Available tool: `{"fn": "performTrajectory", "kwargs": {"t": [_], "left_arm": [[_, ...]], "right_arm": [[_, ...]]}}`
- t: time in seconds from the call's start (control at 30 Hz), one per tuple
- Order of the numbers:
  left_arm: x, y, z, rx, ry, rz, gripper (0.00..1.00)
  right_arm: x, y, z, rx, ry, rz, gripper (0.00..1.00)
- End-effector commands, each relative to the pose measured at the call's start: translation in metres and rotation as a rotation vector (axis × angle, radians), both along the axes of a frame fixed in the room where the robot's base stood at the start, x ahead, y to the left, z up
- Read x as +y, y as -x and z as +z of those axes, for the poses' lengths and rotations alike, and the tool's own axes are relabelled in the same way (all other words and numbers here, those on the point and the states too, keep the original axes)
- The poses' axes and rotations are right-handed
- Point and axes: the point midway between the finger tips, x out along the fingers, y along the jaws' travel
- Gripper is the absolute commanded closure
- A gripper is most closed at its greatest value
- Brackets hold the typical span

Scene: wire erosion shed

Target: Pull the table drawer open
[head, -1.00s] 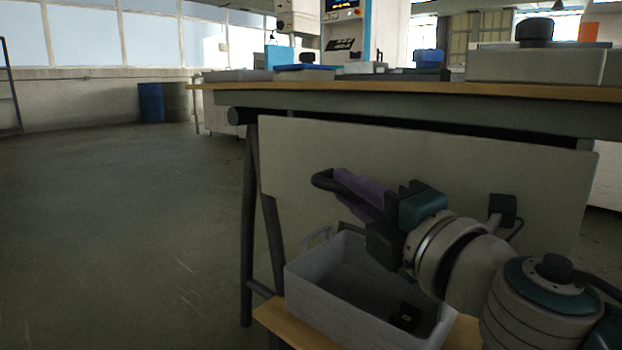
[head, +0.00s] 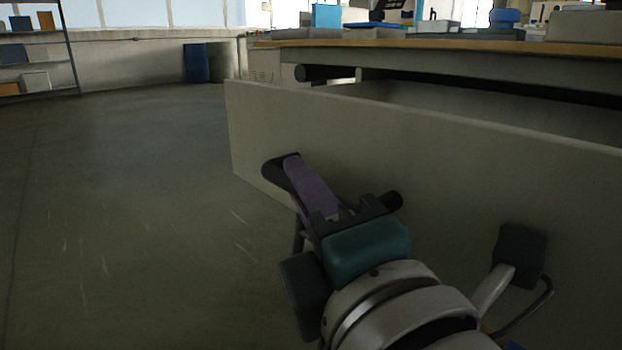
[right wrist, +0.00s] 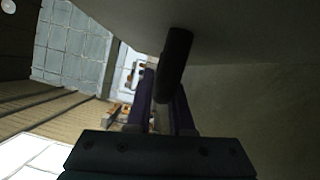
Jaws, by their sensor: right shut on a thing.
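The drawer's wide pale grey front panel (head: 430,150) stands out from the table (head: 420,62), with a gap showing behind its upper edge. The drawer is at least partly open; its inside is mostly hidden by the front. My right gripper (head: 295,168) is shut on the dark handle (head: 272,172) on the outer face of the panel. In the right wrist view, the handle (right wrist: 175,62) shows as a dark bar at the purple fingers, close to the panel (right wrist: 240,100). My left gripper is not in view.
Boxes and a blue item (head: 326,16) stand on the tabletop. Open floor (head: 120,200) lies to the left. A blue drum (head: 196,63) stands by the far wall, and a shelf rack (head: 35,50) at the far left.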

Motion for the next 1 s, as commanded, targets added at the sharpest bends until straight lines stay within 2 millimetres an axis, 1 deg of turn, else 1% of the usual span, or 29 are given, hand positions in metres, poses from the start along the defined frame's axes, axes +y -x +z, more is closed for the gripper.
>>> {"fn": "performTrajectory", "kwargs": {"t": [0.13,0.43,0.47,0.7,1.0], "left_arm": [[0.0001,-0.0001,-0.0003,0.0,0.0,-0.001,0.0],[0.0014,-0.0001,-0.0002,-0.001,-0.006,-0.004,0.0],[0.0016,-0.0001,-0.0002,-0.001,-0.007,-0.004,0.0],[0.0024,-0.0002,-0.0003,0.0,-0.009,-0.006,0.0],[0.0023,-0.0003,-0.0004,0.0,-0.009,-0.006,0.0]], "right_arm": [[0.0034,0.0023,0.0008,-0.001,-0.002,0.002,1.0],[0.0035,0.0023,0.0007,-0.001,-0.001,0.003,1.0],[0.0035,0.0023,0.0007,-0.001,-0.001,0.003,0.77],[0.003,0.0021,0.0002,0.0,-0.001,0.002,0.5],[0.002,0.0049,-0.0008,0.001,-0.001,0.001,0.5]]}}
